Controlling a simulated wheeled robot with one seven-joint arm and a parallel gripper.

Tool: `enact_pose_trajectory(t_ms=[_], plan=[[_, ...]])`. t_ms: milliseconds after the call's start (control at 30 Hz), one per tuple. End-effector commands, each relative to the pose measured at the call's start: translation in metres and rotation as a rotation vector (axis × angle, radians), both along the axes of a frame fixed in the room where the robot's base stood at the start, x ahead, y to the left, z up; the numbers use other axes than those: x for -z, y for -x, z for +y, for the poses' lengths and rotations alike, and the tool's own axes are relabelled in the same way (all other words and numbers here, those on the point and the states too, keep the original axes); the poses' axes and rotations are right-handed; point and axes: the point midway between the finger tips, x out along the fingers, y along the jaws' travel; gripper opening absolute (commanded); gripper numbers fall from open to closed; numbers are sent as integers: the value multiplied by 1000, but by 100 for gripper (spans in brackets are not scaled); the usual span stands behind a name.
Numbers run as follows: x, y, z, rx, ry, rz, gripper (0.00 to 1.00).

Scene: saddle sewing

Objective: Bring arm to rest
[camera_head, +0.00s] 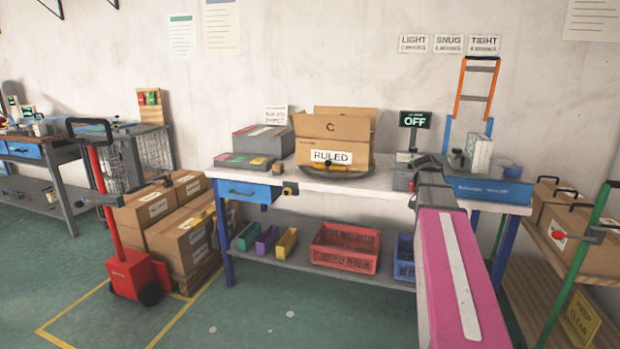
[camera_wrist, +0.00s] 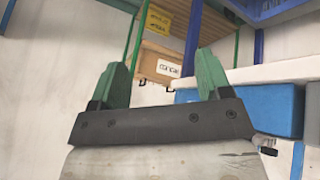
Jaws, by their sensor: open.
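My arm (camera_head: 455,270), pink with a pale stripe, rises from the lower right of the head view and reaches the right part of the workbench. Its grey far end bends near the bench top, and I cannot make out the jaws there. In the wrist view my gripper (camera_wrist: 162,65) shows two green fingers standing well apart. It is open, with nothing between the fingers. Behind them, some way off, are a labelled cardboard box (camera_wrist: 168,66) and green posts.
The workbench (camera_head: 385,194) carries an open box marked RULED (camera_head: 333,140), a sign reading OFF (camera_head: 415,119) and a blue tray (camera_head: 490,189). Coloured bins, including a red crate (camera_head: 345,248), sit on the shelf below. A green-framed rack (camera_head: 575,265) stands at right.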

Motion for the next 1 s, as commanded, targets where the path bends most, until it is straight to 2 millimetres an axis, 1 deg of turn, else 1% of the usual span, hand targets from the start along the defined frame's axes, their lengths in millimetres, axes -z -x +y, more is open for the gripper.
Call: enact_pose_trajectory(t_ms=[233,367,467,567,700,767,800,900,1000], plan=[[32,5,25,-107,-50,37,71],[55,9,45,-189,-88,63,71],[76,14,63,-264,-122,86,71],[103,22,87,-362,-169,115,71],[150,42,132,-546,-252,161,71],[170,52,152,-628,-288,178,71],[182,59,165,-680,-312,190,71],[211,79,196,-810,-370,212,71],[237,100,225,-932,-423,230,71]])
